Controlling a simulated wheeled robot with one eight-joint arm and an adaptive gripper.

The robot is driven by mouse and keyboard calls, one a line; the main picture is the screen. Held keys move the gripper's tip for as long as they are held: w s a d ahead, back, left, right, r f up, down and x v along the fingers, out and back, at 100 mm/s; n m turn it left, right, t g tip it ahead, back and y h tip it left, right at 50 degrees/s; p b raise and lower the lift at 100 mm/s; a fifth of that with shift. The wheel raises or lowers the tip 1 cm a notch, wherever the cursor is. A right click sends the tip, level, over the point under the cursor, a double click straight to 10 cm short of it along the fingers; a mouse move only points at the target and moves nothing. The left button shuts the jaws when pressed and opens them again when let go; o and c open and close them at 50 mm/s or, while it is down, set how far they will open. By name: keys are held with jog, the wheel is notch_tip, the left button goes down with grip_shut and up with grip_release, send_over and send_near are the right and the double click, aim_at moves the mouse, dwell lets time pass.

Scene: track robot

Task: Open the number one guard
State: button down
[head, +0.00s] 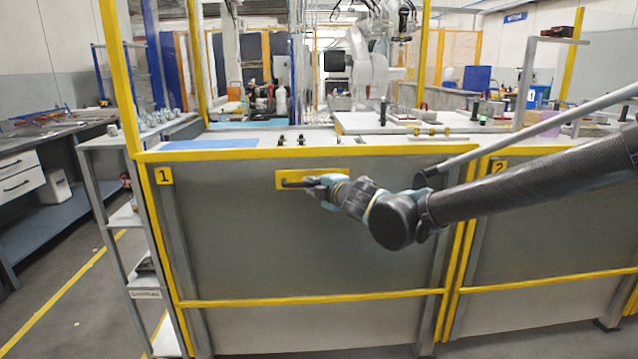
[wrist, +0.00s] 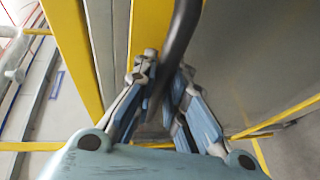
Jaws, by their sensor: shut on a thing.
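The number one guard (head: 300,240) is a grey panel in a yellow frame, with a yellow label "1" (head: 164,175) at its upper left. It stands closed in line with the neighbouring guard. A black handle (head: 298,184) on a yellow plate (head: 340,173) sits near its top middle. My gripper (head: 316,187) is at the handle in the head view. In the wrist view the dark handle bar (wrist: 182,35) runs between the fingers of my gripper (wrist: 160,95), which are shut on it. The gripper hides the handle's right part in the head view.
The guard labelled "2" (head: 498,165) adjoins on the right, behind my arm. A shelf rack (head: 125,215) stands close on the left, with a workbench (head: 40,150) beyond it. Open floor with a yellow line (head: 65,295) lies at the lower left.

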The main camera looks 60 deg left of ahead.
jog(key=c, duration=1.6)
grip_release()
jog(key=shift+w, duration=0.1)
jog(key=shift+d, duration=0.15)
jog(key=d+r, duration=0.2)
jog(key=d, duration=0.9)
jog(key=shift+w+d, duration=0.25)
jog(key=shift+d, duration=0.05)
jog(key=shift+r, duration=0.1)
